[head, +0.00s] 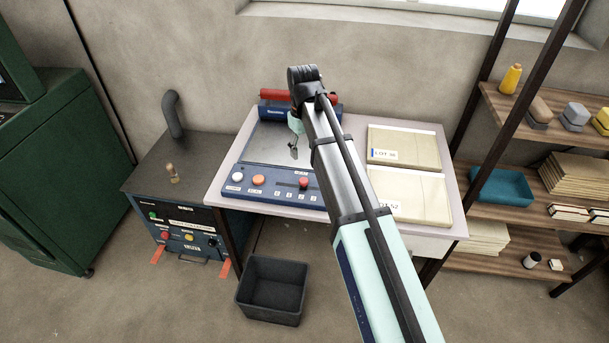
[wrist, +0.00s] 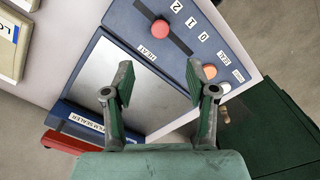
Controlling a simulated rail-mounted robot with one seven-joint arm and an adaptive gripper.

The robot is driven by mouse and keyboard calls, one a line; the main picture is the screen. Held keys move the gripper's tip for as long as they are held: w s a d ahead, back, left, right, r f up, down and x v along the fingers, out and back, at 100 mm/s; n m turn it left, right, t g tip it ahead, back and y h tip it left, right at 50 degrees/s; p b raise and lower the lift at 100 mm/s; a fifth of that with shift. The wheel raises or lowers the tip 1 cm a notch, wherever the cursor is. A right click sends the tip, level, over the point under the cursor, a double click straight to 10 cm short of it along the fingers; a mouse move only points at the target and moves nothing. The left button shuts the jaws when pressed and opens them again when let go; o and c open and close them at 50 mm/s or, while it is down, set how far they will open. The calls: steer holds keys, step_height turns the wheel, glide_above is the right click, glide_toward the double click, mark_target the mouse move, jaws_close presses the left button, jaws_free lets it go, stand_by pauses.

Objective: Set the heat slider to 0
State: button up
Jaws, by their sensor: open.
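The heat slider has a red knob, seen in the head view (head: 303,183) and the wrist view (wrist: 160,29), in a dark slot on the blue control panel (head: 235,190) of the film sealer. The knob sits at about the 2 mark, away from the 0 mark (wrist: 203,37). The word HEAT (wrist: 146,53) is printed beside the slot. My gripper (head: 294,152) is open and empty above the sealer's grey plate, with its fingers (wrist: 160,90) spread apart in the wrist view. It is apart from the knob.
An orange button (wrist: 209,71) and a white button (wrist: 224,87) are on the same panel, beyond the 0 end. Film packs (head: 405,148) lie on the table's right side.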

mark_target(304, 180)
step_height(304, 180, down, 13)
steer(key=shift+r+p, duration=0.2)
steer(key=shift+p, duration=1)
jaws_close()
